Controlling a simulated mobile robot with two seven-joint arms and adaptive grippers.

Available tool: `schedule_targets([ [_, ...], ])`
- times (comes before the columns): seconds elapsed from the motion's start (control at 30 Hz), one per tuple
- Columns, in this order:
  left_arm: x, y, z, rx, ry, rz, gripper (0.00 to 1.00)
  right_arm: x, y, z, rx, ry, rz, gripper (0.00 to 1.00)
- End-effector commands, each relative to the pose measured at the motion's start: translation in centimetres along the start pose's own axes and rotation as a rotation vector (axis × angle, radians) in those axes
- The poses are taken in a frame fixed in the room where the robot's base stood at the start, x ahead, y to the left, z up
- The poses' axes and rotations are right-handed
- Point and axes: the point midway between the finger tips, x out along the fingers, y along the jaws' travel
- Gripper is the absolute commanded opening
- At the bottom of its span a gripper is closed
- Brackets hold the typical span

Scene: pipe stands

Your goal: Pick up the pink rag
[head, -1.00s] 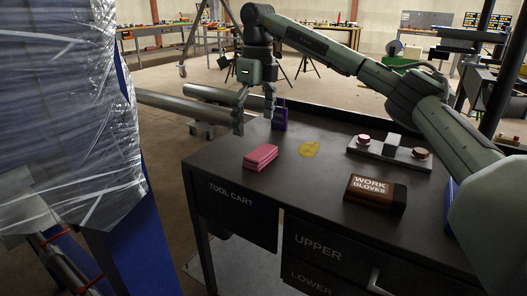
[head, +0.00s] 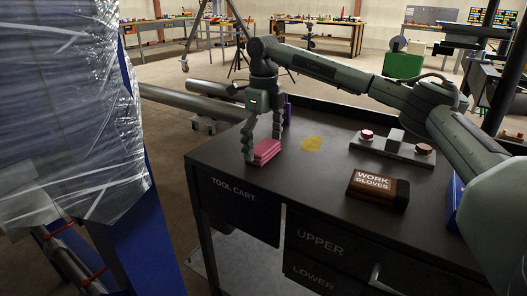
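I cannot tell whether either finger touches the rag. The gripper is open and part of the rag's far side is hidden by the fingers. My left gripper is not in view.
A purple item (head: 287,110) is behind my gripper. A plastic-wrapped stack (head: 60,110) stands at the left.

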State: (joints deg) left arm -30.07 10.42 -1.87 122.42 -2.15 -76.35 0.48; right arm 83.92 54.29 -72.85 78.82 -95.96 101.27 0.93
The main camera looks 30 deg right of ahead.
Motion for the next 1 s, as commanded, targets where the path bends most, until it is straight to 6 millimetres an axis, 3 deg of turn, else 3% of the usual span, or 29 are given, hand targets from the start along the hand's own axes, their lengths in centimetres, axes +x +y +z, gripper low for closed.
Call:
schedule_targets([
  [0.03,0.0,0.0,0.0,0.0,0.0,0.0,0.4,0.0,0.0,0.0,0.0,0.0,0.0,0.89],
  [0.27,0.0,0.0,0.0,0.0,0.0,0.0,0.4,0.0,0.0,0.0,0.0,0.0,0.0,0.61],
  [0.63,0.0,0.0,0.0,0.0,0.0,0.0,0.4,-0.8,0.0,0.1,0.0,-0.003,0.0,0.61],
  [0.87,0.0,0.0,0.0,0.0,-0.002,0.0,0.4,-4.0,0.0,0.2,0.0,-0.005,0.0,0.61],
  [1.0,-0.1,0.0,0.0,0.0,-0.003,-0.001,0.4,-5.7,2.7,1.2,-0.008,-0.003,-0.001,0.61],
])
